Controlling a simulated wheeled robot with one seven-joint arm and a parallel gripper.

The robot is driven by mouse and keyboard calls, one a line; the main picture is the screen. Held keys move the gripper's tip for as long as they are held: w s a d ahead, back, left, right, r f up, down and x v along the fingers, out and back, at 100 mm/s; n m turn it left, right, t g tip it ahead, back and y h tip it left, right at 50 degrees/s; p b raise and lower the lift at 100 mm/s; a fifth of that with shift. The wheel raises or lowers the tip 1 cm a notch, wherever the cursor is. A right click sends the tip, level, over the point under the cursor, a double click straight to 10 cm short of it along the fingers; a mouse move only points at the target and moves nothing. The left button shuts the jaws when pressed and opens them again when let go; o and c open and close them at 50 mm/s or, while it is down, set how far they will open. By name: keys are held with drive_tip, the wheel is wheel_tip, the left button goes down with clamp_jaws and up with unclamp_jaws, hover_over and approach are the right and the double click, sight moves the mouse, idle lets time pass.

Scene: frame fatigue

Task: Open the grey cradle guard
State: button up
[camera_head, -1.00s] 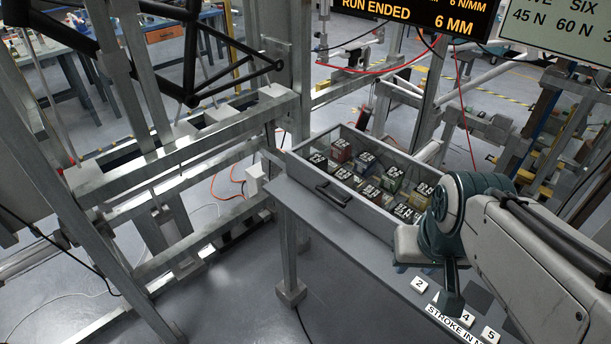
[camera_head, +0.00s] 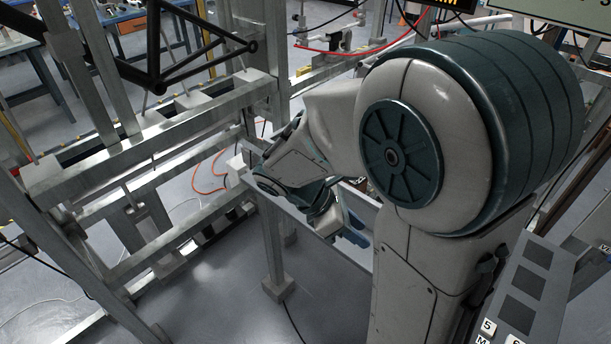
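I cannot pick out a grey cradle guard with certainty. The grey metal test rig (camera_head: 165,140) fills the left half, with a black bicycle-like frame (camera_head: 190,75) over its top beams. My arm reaches in from the right and folds down over the bench. My gripper (camera_head: 352,236) seems to be the small dark blue part at the wrist's lower end, above the bench edge and right of the rig. Its fingers are too small and too covered by the arm to tell whether they are open or shut. The drawer area behind my arm is mostly hidden.
A narrow grey bench (camera_head: 270,198) runs beside the rig on a post with a square foot (camera_head: 278,286). A white box (camera_head: 237,168) and orange cables (camera_head: 205,180) are at the rig's right side. A dark-squared panel (camera_head: 525,300) with number tags is at lower right.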

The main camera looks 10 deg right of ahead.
drive_tip(key=w+a+f+n+t+h+b, duration=0.35)
drive_tip(key=w+a+f+n+t, duration=0.35)
drive_tip(key=n, duration=0.6)
drive_tip(key=w+a+f+n+t+h+b, duration=0.2)
drive_tip(key=w+a+f+n+t+h, duration=0.45)
drive_tip(key=n, duration=0.75)
drive_tip(key=w+d+r, duration=0.1)
drive_tip(key=w+d, duration=0.2)
drive_tip(key=w+d+r+y+p, duration=0.1)
drive_tip(key=w+d, duration=0.2)
drive_tip(key=w+d+r+t+y, duration=0.1)
drive_tip(key=w+d+r, duration=0.1)
drive_tip(key=w+d, duration=0.1)
drive_tip(key=shift+w+d, duration=0.2)
drive_tip(key=shift+d, duration=0.3)
clamp_jaws()
